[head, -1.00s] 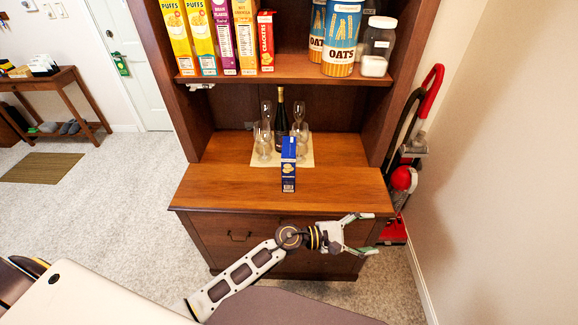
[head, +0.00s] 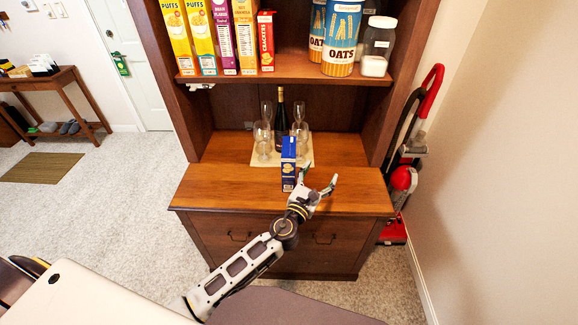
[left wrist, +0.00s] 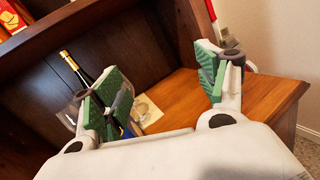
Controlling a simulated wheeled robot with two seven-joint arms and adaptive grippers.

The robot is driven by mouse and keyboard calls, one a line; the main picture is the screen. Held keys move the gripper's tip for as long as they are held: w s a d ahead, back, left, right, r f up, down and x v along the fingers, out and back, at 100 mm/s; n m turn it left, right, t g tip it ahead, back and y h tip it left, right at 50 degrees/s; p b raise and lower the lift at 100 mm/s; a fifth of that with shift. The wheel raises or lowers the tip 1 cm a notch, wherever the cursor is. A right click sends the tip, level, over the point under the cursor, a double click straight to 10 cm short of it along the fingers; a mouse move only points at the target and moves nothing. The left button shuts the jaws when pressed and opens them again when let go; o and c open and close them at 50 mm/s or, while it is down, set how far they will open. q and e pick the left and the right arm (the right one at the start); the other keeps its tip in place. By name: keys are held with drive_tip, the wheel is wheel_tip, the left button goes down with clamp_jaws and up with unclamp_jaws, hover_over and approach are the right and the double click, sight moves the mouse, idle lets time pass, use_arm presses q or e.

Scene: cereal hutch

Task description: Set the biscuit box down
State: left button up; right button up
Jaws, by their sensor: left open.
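The blue biscuit box (head: 288,168) stands upright on the wooden counter of the hutch, close to its front edge. My left gripper (head: 320,175) is open and empty. In the head view it is just right of the box's lower part, over the front of the counter. In the left wrist view a small blue strip, likely the box (left wrist: 134,126), shows beside the left finger, which hides most of it. My right gripper is in neither view.
Behind the box, a dark bottle (head: 281,112) and several glasses (head: 262,140) stand on a pale mat (head: 268,162). A shelf (head: 290,74) of cereal boxes and oats canisters (head: 343,38) hangs above. The counter's left side (head: 222,180) is clear. A red vacuum (head: 403,180) stands at right.

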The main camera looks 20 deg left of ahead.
use_arm(q)
drive_tip(key=a+f+n+g+y, duration=0.1)
drive_tip(key=a+n+y, duration=0.6)
drive_tip(key=a, duration=0.3)
drive_tip(key=shift+s+a+f+n+y, duration=0.2)
drive_tip(key=shift+f+n+y, duration=0.15)
drive_tip(key=shift+y, duration=0.45)
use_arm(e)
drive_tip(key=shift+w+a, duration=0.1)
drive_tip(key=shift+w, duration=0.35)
use_arm(q)
drive_tip(key=shift+w, duration=0.1)
approach(289, 146)
drive_tip(key=shift+x, duration=2.3)
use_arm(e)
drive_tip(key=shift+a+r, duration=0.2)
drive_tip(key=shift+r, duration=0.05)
use_arm(q)
drive_tip(key=shift+w+f, duration=0.15)
drive_tip(key=shift+w, duration=0.05)
drive_tip(key=shift+p+x, duration=0.4)
drive_tip(key=shift+x, duration=2.05)
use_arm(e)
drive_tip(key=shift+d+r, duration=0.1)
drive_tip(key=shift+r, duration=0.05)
use_arm(q)
drive_tip(key=shift+f, duration=0.1)
drive_tip(key=shift+c, duration=0.5)
